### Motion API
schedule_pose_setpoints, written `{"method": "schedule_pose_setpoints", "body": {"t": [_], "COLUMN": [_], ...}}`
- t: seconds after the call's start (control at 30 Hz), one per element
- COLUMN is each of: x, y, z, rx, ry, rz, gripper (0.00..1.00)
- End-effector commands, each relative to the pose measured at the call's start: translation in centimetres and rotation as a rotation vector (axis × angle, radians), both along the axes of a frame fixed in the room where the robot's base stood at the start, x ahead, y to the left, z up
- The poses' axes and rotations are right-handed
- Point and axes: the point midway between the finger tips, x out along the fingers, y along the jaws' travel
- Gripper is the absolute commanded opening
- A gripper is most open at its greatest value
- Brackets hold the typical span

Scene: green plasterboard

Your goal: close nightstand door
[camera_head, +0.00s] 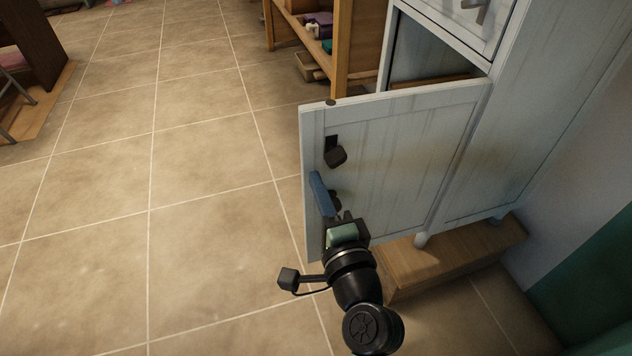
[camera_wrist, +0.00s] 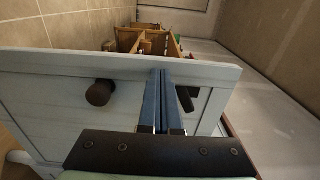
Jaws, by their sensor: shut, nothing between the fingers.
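The nightstand (camera_head: 540,110) is pale grey-white and stands at the right of the head view. Its door (camera_head: 410,140) is swung wide open, hinged on its right side, with its free edge to the left. A dark knob (camera_head: 336,157) sits near that free edge; the door (camera_wrist: 60,105) and a dark knob (camera_wrist: 100,92) also show in the wrist view. My gripper (camera_head: 316,180) has blue fingers, shut and empty, in front of the door face near the free edge.
The nightstand stands on a low wooden plinth (camera_head: 450,255). A wooden shelf (camera_head: 345,50) with small items is behind the door. A drawer front (camera_head: 470,20) is above the opening. The tiled floor (camera_head: 190,180) to the left is clear.

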Motion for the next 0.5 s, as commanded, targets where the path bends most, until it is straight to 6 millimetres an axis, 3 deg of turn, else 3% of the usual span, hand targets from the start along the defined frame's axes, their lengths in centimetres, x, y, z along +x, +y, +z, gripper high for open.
{"method": "schedule_pose_setpoints", "body": {"t": [0.2, 0.5], "x": [1.21, 1.26], "y": [0.35, 0.36], "z": [-0.03, -0.01], "rx": [0.0, 0.0], "ry": [0.0, 0.0], "rz": [0.0, 0.0], "gripper": [0.0, 0.0]}}
